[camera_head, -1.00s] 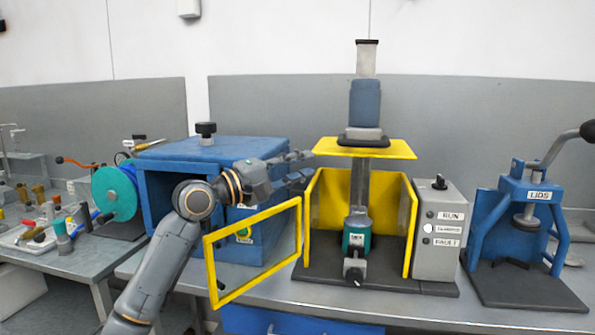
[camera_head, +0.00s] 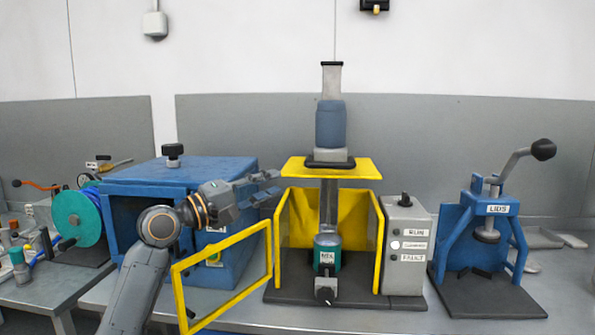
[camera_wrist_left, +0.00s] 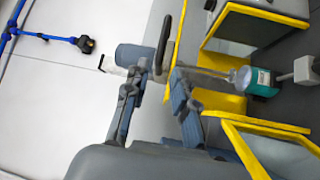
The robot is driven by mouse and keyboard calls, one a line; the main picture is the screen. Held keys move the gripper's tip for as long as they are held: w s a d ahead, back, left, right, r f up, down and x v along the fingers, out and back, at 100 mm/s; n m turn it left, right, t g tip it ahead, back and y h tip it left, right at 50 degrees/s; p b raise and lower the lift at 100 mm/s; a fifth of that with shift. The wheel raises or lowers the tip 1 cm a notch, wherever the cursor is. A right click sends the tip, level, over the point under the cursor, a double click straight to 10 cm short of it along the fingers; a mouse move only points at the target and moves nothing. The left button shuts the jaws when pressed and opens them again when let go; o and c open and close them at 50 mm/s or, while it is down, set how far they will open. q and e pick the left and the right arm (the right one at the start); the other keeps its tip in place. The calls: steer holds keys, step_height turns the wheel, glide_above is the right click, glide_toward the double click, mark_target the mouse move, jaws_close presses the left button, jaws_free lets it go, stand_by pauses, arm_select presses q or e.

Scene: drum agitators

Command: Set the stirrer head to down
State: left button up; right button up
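The stirrer head (camera_head: 331,124) is a blue-grey motor body with a clear top, standing raised above a yellow plate (camera_head: 360,168) on its column. It also shows in the left wrist view (camera_wrist_left: 131,54), next to a dark loop-like part (camera_wrist_left: 164,45). Below, a teal-labelled vessel (camera_head: 327,254) stands inside the yellow guard (camera_head: 357,222). The yellow-framed door (camera_head: 224,312) is swung open to the left. My left gripper (camera_head: 274,183) is open and empty, left of the yellow plate and apart from it; its spread fingers (camera_wrist_left: 156,88) show in the wrist view. My right gripper is out of view.
A blue cabinet (camera_head: 180,172) stands behind my left arm. A grey control box (camera_head: 405,272) with RUN and FAULT labels adjoins the guard on the right. Farther right is a blue lever press (camera_head: 469,240). Free space surrounds the stirrer head above the yellow plate.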

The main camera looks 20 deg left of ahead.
mark_target(327, 167)
arm_select(q)
steer(key=p+x, duration=0.3)
steer(key=x, duration=0.2)
steer(key=p+x, duration=0.3)
steer(key=x, duration=0.2)
steer(key=p+x, duration=0.3)
steer(key=x, duration=0.3)
steer(key=shift+d+f+p, duration=0.2)
steer(key=shift+f+p, duration=0.2)
steer(key=shift+w, duration=0.1)
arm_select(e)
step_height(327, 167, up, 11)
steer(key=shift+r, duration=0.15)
arm_select(q)
jaws_close()
steer(key=shift+f, duration=0.1)
